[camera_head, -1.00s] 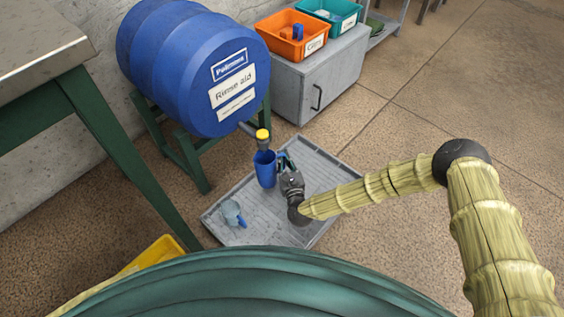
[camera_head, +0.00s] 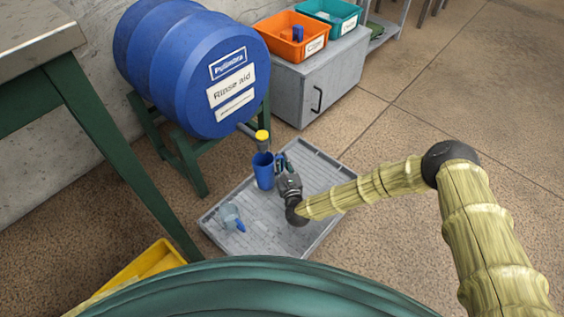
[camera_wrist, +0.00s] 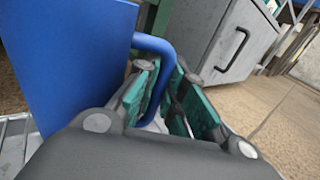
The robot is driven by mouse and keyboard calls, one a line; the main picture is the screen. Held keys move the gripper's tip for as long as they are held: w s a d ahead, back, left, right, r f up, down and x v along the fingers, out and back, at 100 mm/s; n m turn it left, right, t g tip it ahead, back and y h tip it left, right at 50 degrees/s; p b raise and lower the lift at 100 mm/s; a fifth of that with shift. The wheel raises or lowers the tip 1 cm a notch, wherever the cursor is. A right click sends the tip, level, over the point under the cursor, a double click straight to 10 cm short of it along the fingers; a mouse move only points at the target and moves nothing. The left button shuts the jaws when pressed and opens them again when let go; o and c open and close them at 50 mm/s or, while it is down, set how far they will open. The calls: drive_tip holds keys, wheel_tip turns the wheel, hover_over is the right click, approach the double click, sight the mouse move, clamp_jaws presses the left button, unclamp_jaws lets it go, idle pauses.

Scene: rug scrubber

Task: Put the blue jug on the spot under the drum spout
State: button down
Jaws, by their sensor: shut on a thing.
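The blue jug (camera_head: 263,171) is upright, at or just above the grey ribbed tray (camera_head: 318,226), near the drum spout (camera_head: 248,130) with its yellow cap. I cannot tell whether its base touches the tray. My gripper (camera_head: 284,164) is at the jug's right side, shut on its handle. In the wrist view the jug body (camera_wrist: 70,60) fills the left, and its handle (camera_wrist: 160,48) runs between the green finger pads of my gripper (camera_wrist: 172,98). The spot under the spout is hidden.
The blue drum (camera_head: 180,60) lies on a green stand (camera_head: 187,163) behind the tray. A clear container with a blue part (camera_head: 232,217) lies at the tray's left. A grey cabinet (camera_head: 340,75) carries orange (camera_head: 312,46) and teal (camera_head: 345,20) bins. Floor is free to the right.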

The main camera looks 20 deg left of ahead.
drive_tip(key=c, duration=1.5)
unclamp_jaws()
drive_tip(key=shift+f, duration=0.15)
drive_tip(key=shift+r, duration=0.3)
drive_tip(key=p+v, duration=0.4)
drive_tip(key=v, duration=0.8)
drive_tip(key=shift+f, duration=0.15)
drive_tip(key=o, duration=1.5)
drive_tip(key=v, duration=1.2)
